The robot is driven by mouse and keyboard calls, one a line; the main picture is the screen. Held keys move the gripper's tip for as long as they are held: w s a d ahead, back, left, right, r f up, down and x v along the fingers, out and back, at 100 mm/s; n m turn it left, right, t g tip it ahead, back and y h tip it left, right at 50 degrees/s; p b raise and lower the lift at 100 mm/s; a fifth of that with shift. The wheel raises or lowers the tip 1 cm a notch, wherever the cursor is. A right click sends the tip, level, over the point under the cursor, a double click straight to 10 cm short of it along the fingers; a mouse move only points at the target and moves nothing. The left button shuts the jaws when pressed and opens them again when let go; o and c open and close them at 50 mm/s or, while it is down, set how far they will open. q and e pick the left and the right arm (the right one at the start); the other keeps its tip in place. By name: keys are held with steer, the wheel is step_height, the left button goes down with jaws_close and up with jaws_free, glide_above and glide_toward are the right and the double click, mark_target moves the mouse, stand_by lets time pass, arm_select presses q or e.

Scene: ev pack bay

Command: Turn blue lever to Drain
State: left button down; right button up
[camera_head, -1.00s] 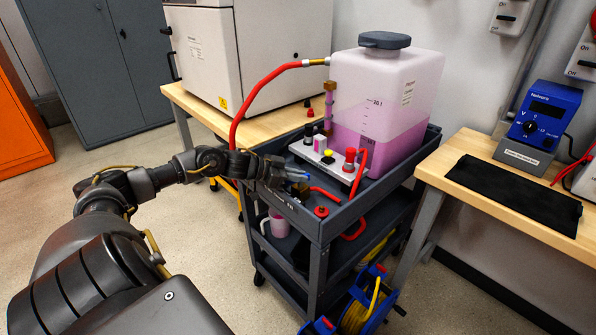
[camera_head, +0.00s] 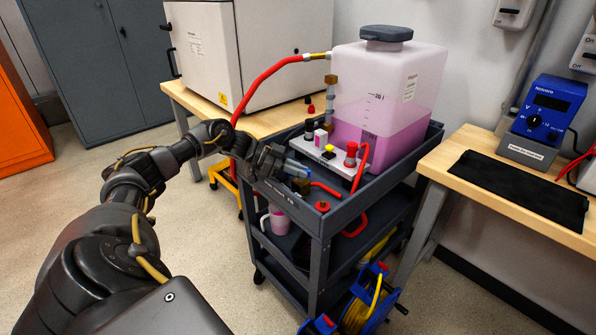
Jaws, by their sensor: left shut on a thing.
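The blue lever (camera_head: 297,168) shows at the left side of the cart's top tray, above a small brass-coloured valve body (camera_head: 302,186). My left gripper (camera_head: 285,172) reaches in from the left over the tray edge and is shut on the blue lever. The dark fingers hide part of the lever, and I cannot read any Drain mark. A clear tank (camera_head: 388,90) with pink liquid and a dark lid stands at the back of the tray. My right gripper is out of view.
The grey cart (camera_head: 318,222) has raised tray edges. A white panel (camera_head: 322,155) with several knobs lies behind the valve. A red hose (camera_head: 262,82) loops down close behind my left wrist. A wooden bench (camera_head: 440,165) stands at right. Floor at left is clear.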

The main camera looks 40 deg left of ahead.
arm_select(q)
steer(key=c, duration=1.5)
jaws_free()
steer(key=shift+o, duration=0.2)
steer(key=v, duration=1)
steer(key=shift+s+a, duration=0.2)
steer(key=shift+a, duration=0.1)
steer(key=shift+r, duration=0.1)
